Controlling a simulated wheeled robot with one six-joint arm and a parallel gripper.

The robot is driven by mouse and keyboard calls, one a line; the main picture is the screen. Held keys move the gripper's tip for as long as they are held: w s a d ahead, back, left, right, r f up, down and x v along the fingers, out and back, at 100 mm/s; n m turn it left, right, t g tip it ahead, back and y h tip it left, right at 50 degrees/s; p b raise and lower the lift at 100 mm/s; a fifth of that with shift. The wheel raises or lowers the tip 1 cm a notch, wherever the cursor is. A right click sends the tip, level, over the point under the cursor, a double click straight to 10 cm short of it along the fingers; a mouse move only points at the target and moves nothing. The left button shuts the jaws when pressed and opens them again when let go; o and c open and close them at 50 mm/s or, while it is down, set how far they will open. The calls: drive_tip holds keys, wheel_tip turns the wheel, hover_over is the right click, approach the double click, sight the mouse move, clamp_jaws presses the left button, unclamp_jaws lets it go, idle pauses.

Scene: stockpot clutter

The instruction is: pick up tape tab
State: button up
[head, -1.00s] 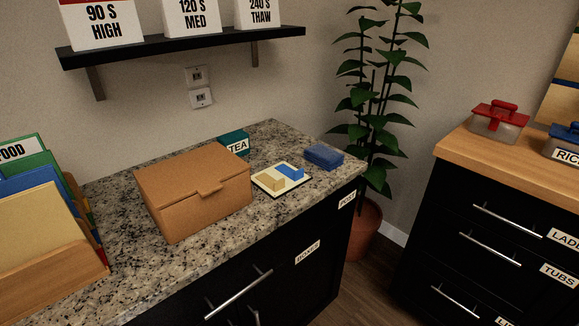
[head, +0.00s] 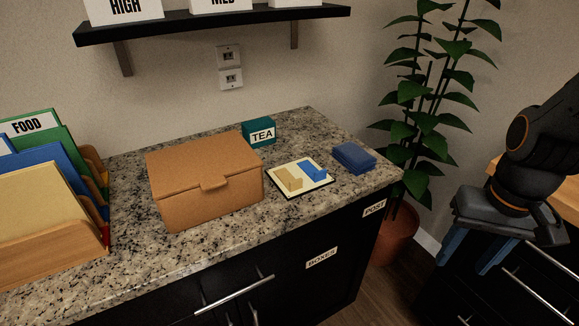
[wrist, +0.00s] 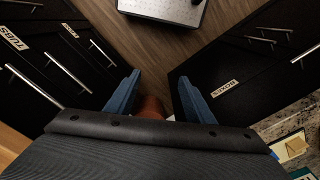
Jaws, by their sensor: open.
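No piece is marked as the tape tab, and I cannot tell which one it is. In the head view, a cream board (head: 296,190) with a dark edge lies on the granite counter, bearing a tan piece (head: 288,179) and a blue piece (head: 315,169). A brown cardboard box (head: 205,190) beside it is closed, with a small tab (head: 214,184) at its lid's front edge. My gripper (head: 464,266) is open and empty at the right, away from the counter and pointing down. In the wrist view, its blue fingers (wrist: 158,88) are apart, and part of the board (wrist: 290,143) shows at lower right.
A teal TEA box (head: 259,133) and a dark blue stack (head: 353,157) stand near the board. A file holder (head: 60,255) fills the counter's left end. A potted plant (head: 397,235) stands between the counter and the right-hand cabinet. A shelf (head: 210,24) hangs above.

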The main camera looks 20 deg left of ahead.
drive_tip(key=w+a+r+n+t+y+p, duration=0.1)
drive_tip(key=w+a+r+n+p, duration=0.2)
drive_tip(key=a, duration=0.4)
drive_tip(key=w+a+r+n+t+y, duration=0.1)
drive_tip(key=w+a+r+n, duration=0.1)
drive_tip(key=w+a, duration=0.45)
drive_tip(key=n+y+p, duration=0.1)
drive_tip(key=n+p, duration=0.2)
drive_tip(key=n, duration=0.1)
approach(321, 174)
drive_tip(key=x, duration=0.2)
drive_tip(key=shift+s+a+f, duration=0.1)
drive_tip(key=shift+s+f, duration=0.1)
drive_tip(key=shift+f, duration=0.15)
drive_tip(key=shift+t, duration=0.3)
drive_tip(key=shift+x, duration=2.85)
drive_tip(key=shift+w, duration=0.1)
drive_tip(key=shift+c, duration=0.3)
drive_tip(key=c, duration=1)
